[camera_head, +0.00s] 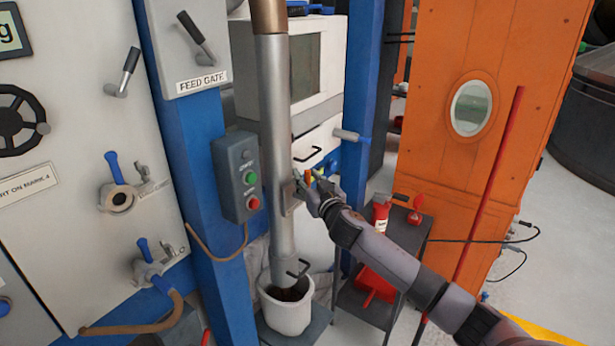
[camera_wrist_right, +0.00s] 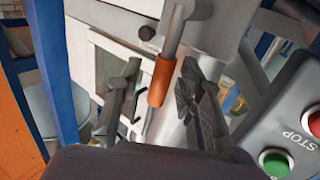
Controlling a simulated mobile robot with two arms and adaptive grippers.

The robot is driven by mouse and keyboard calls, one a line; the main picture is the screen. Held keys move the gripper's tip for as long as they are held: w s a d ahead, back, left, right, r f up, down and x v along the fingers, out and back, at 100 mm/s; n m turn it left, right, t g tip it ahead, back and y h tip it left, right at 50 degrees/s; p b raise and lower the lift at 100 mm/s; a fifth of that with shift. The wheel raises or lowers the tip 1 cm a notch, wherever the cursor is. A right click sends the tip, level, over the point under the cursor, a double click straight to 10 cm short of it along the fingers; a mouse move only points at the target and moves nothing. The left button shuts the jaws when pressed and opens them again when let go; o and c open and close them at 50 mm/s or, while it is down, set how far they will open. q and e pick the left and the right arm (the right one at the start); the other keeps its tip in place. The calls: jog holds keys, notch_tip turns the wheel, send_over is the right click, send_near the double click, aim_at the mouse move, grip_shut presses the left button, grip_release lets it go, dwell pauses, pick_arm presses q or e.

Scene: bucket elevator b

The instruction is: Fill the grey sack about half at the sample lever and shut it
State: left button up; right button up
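A pale grey sack (camera_head: 288,314) stands open under the lower end of a steel pipe (camera_head: 276,160). Dark material shows inside its mouth; the fill level is hard to judge. My right gripper (camera_head: 308,182) is beside the pipe's middle, at a small lever that it partly hides in the head view. In the right wrist view the lever's orange grip (camera_wrist_right: 162,82) lies between the fingers of my right gripper (camera_wrist_right: 158,105). The fingers are apart, with a gap on the grip's left side. My left gripper is not in view.
A grey start/stop box (camera_head: 237,177) is on the blue post left of the pipe; its buttons show close by in the wrist view (camera_wrist_right: 275,162). A dark cart (camera_head: 352,316) with red items stands right of the sack. A tall orange casing (camera_head: 440,130) is farther right.

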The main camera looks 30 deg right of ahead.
jog(key=shift+c, duration=0.4)
grip_shut()
dwell(0.6)
